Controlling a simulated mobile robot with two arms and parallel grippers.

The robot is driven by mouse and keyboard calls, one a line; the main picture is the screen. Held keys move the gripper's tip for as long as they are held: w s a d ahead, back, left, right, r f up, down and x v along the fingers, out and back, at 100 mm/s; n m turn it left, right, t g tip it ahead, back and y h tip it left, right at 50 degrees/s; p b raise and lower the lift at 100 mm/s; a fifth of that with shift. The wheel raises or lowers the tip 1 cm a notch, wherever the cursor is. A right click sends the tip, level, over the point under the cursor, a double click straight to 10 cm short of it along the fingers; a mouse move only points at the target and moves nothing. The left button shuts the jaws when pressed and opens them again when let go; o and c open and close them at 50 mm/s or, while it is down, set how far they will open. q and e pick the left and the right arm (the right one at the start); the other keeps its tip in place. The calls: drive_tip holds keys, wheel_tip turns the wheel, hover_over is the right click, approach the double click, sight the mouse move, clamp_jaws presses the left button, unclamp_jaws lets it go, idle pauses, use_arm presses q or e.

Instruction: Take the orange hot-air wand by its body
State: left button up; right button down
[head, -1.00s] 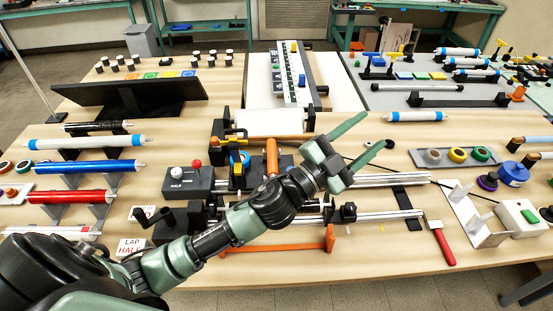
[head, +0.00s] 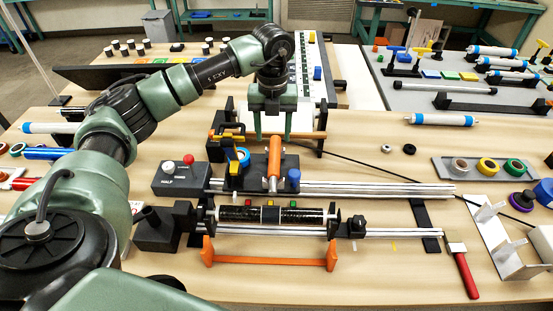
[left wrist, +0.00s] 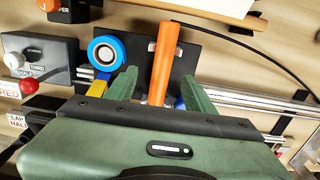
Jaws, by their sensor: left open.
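The orange hot-air wand (head: 273,160) is an orange cylinder on a black plate behind the rails in the head view. In the left wrist view the wand (left wrist: 165,55) runs lengthwise between my fingers. My left gripper (head: 273,134) points down just beyond the wand's far end, as seen from the head. Its green fingers are open, one on each side of the wand's line in the left wrist view (left wrist: 160,82). I see no contact, and the height gap is hard to tell. The wand's near end is hidden by the gripper body in the left wrist view. My right gripper is not in view.
A blue-ringed roll (head: 239,157) and yellow clamp stand left of the wand, close to it. A blue knob (head: 293,177) stands to its right. A grey box with a red knob (head: 188,160) is further left. A black-wrapped tube (head: 270,215) lies in front across the rails.

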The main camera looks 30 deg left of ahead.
sight(274, 157)
use_arm(q)
drive_tip(key=shift+s+d+f+p, duration=0.1)
drive_tip(key=shift+f+p, duration=0.05)
drive_tip(key=shift+f, duration=0.3)
drive_tip(key=shift+s+d+f+p, duration=0.1)
drive_tip(key=shift+f+p, duration=0.05)
drive_tip(key=shift+f, duration=0.3)
drive_tip(key=f, duration=0.1)
drive_tip(key=f+p, duration=0.1)
drive_tip(key=f, duration=0.1)
drive_tip(key=s+d+f+p, duration=0.1)
drive_tip(key=shift+f, duration=0.65)
clamp_jaws()
